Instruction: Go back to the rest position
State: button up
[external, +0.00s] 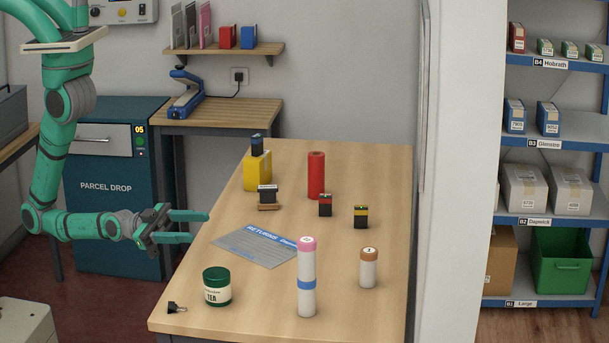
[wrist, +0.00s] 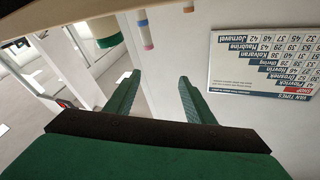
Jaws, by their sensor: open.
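My gripper (external: 200,227) is open and empty at the left edge of the wooden counter (external: 345,200), above the tabletop's level. Its two green fingers point right, toward the returns sheet (external: 258,248), and nothing is between them. In the wrist view the fingers (wrist: 159,80) also stand apart, with only a pale surface behind them. My green arm comes down from the top left and bends toward the counter.
On the counter are a tea tin (external: 216,287), a tall pink-capped tube (external: 306,280), a brown-capped bottle (external: 368,268), a red cylinder (external: 316,176), a yellow block (external: 257,172) and several small boxes. A parcel drop cabinet (external: 110,215) stands behind my arm.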

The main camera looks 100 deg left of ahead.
jog(key=s+a+f+n+g+y, duration=0.2)
jog(key=s+a+f+n+y, duration=0.2)
jog(key=s+a, duration=0.5)
jog(key=s+a+f+n+g+y, duration=0.1)
jog(key=s+a+f+n+y, duration=0.3)
jog(key=s+a+f, duration=0.3)
jog(key=s+a, duration=0.1)
jog(key=s, duration=0.4)
jog(key=shift+s+a+g, duration=0.15)
jog(key=shift+a+g, duration=0.25)
